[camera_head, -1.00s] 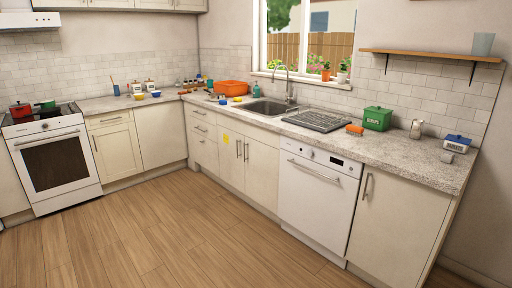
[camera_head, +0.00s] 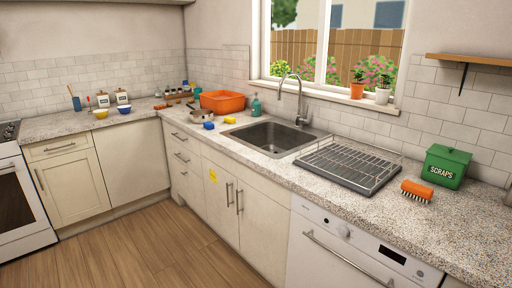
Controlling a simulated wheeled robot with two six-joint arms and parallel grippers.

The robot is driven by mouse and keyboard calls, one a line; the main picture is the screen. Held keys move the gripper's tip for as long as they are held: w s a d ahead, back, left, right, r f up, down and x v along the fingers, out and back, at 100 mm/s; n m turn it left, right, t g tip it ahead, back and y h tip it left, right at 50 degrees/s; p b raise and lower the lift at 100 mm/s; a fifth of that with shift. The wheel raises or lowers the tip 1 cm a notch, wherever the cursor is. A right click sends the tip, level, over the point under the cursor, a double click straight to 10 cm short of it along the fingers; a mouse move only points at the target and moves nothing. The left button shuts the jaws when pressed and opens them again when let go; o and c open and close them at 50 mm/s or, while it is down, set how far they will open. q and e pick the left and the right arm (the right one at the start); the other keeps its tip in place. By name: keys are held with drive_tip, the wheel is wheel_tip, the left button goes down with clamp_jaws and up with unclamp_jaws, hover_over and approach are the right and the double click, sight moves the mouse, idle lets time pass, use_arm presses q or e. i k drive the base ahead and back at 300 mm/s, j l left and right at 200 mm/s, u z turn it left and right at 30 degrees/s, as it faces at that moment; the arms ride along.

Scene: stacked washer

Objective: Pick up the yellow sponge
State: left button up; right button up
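The yellow sponge (camera_head: 230,120) is a small yellow block lying on the speckled counter, just left of the sink (camera_head: 270,137) and in front of the orange basin. A small blue item (camera_head: 209,125) lies to its left. Neither of my grippers shows in the head view, so the sponge is apart from anything of mine that I can see.
An orange basin (camera_head: 222,102) and a green bottle (camera_head: 255,106) stand behind the sponge. A dish rack (camera_head: 347,167), an orange brush (camera_head: 417,190) and a green scraps bin (camera_head: 446,166) are to the right. The wooden floor (camera_head: 140,245) before the cabinets is clear.

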sight(228, 119)
drive_tip(key=i+u, duration=0.15)
drive_tip(key=i, duration=0.35)
drive_tip(key=i+l+u, duration=0.15)
drive_tip(key=i, duration=0.35)
drive_tip(key=i+l+u, duration=0.15)
drive_tip(key=i, duration=0.35)
